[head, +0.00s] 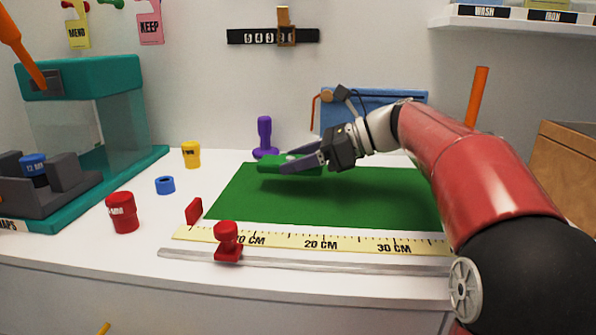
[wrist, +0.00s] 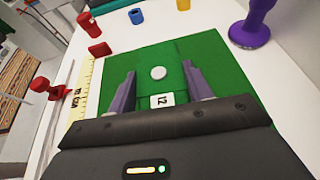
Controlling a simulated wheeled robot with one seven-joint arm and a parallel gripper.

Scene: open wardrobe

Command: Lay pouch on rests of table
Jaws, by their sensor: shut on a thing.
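The green pouch (head: 270,163) has a white round button and a white label that reads 12 in the wrist view (wrist: 158,86). My gripper (head: 295,163) is shut on it, with a purple finger on each side, as the wrist view (wrist: 160,78) also shows. The pouch is over the back left part of a green mat (head: 350,197) on the white table (head: 140,265). It seems a little above the mat, but the gap is hard to judge. I cannot tell which parts are the rests.
A purple knobbed piece (head: 265,138) stands behind the mat. A yellow pot (head: 191,154), blue ring (head: 165,185), red pot (head: 122,212) and red block (head: 194,211) stand left. A ruler (head: 310,243) and red stamp-like piece (head: 228,240) line the front. A teal-framed case (head: 90,110) stands far left.

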